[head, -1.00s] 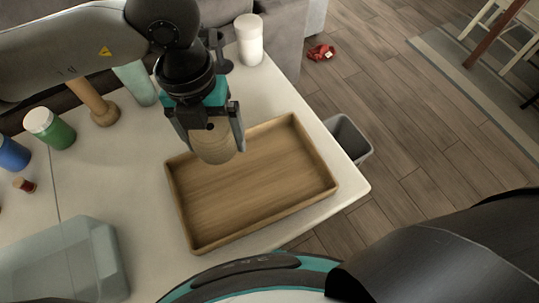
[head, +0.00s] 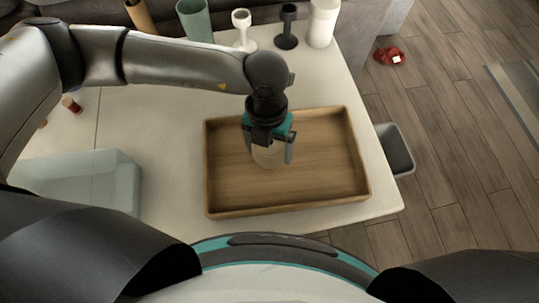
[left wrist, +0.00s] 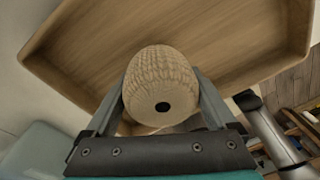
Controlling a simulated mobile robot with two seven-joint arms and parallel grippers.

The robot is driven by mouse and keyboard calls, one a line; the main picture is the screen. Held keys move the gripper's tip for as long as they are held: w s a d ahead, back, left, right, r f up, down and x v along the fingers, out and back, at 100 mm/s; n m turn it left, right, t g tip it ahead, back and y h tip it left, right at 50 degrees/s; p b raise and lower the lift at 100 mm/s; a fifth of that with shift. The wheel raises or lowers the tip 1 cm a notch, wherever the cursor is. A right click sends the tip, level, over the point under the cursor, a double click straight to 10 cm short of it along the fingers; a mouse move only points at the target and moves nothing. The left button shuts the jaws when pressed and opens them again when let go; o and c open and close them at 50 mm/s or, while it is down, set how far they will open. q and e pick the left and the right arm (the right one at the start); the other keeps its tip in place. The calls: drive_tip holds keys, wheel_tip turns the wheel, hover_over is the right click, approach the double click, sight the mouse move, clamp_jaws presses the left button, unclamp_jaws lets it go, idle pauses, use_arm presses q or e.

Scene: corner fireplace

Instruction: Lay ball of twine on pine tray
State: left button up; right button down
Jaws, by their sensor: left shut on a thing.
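The ball of twine (left wrist: 160,75) is tan and rounded, with a dark hole in its end, in the left wrist view. My left gripper (head: 269,158) is shut on it, one finger on each side. In the head view the twine (head: 268,154) shows between the fingers, over the inside of the pine tray. The pine tray (head: 315,190) is a shallow wooden rectangle with low walls, otherwise empty. It also fills the top of the left wrist view (left wrist: 225,45). I cannot tell whether the twine touches the tray floor. My right gripper is not in view.
A clear bin (head: 85,180) stands left of the tray on the white table. A green cup (head: 195,20), a white goblet (head: 242,30), a black goblet (head: 287,28) and a white jar (head: 322,22) line the back. A grey bin (head: 394,150) stands beyond the right edge.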

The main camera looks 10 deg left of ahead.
use_arm(q)
drive_tip(key=shift+f+b, duration=0.45)
drive_tip(key=shift+f, duration=1.6)
drive_tip(key=shift+f, duration=0.15)
drive_tip(key=o, duration=1.1)
drive_tip(key=shift+r, duration=0.2)
drive_tip(key=r, duration=0.4)
drive_tip(key=r+p, duration=0.1)
drive_tip(key=r, duration=0.3)
drive_tip(key=w+r+p, duration=0.1)
drive_tip(key=r, duration=0.3)
drive_tip(key=shift+a, duration=0.3)
